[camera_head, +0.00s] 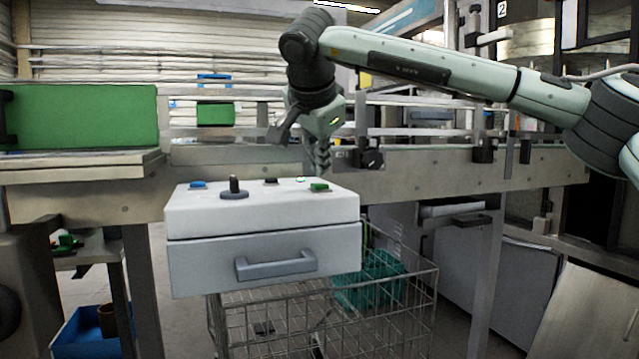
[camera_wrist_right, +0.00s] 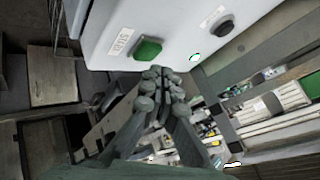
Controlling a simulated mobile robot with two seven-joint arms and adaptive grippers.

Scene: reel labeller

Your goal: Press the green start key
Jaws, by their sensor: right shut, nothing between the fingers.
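The green start key (camera_head: 319,187) is on the top right of the white control box (camera_head: 262,213). In the right wrist view the green key (camera_wrist_right: 147,49) sits beside a label on the white panel (camera_wrist_right: 178,20). My right gripper (camera_head: 323,170) points down, just above and behind the green key, with its fingers together and empty. In the right wrist view the closed fingertips (camera_wrist_right: 161,76) appear close to the key's lower edge; a small gap seems to show, and I cannot tell whether they touch. My left gripper is not in view.
The box also carries a blue key (camera_head: 198,185), a dark knob (camera_head: 234,188), a black key (camera_head: 270,181) and a small lit green lamp (camera_wrist_right: 194,57). A drawer handle (camera_head: 276,264) is on its front. A wire basket (camera_head: 400,321) stands below; a conveyor rail (camera_head: 420,176) runs behind.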

